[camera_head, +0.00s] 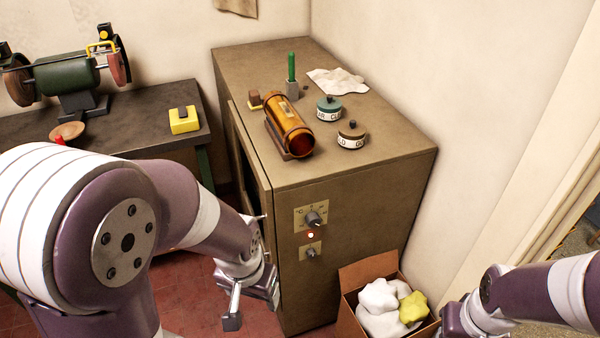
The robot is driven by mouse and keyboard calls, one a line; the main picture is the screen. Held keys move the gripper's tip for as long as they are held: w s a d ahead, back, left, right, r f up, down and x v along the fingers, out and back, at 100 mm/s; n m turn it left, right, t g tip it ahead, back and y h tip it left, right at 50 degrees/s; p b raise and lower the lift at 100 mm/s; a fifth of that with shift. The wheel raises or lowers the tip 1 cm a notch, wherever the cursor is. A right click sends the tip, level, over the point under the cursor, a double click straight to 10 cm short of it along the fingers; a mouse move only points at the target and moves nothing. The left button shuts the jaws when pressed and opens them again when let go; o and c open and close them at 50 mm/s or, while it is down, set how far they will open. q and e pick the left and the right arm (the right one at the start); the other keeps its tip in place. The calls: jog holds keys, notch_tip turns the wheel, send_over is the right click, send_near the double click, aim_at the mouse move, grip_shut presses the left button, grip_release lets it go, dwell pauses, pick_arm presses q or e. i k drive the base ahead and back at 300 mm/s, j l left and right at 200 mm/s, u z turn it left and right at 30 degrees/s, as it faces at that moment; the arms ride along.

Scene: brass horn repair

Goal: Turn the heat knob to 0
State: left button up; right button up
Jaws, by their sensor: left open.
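The brown metal cabinet (340,228) has a dial plate with degree marks on its front face. The heat knob (313,219), a dark round knob, sits on this upper plate; its exact setting is too small to read. A red lamp (310,235) glows below it, and a smaller knob (311,253) sits on a lower plate. My left gripper (252,301) is open, left of and below the knobs, apart from them and in front of the cabinet's left side. My right arm (500,300) enters at the lower right; its gripper fingers are out of the picture.
A cardboard box (352,284) of rags is at the cabinet's foot. A bench grinder (68,78) stands at left.

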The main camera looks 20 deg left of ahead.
aim_at(313, 219)
jog(key=i+j, duration=0.2)
jog(key=j, duration=0.2)
jog(key=i+j+u, duration=0.1)
jog(key=i+j, duration=0.15)
jog(key=j, duration=0.15)
jog(key=i+j+u, duration=0.1)
jog(key=i+j, duration=0.15)
jog(key=j, duration=0.15)
jog(key=k+l, duration=0.45)
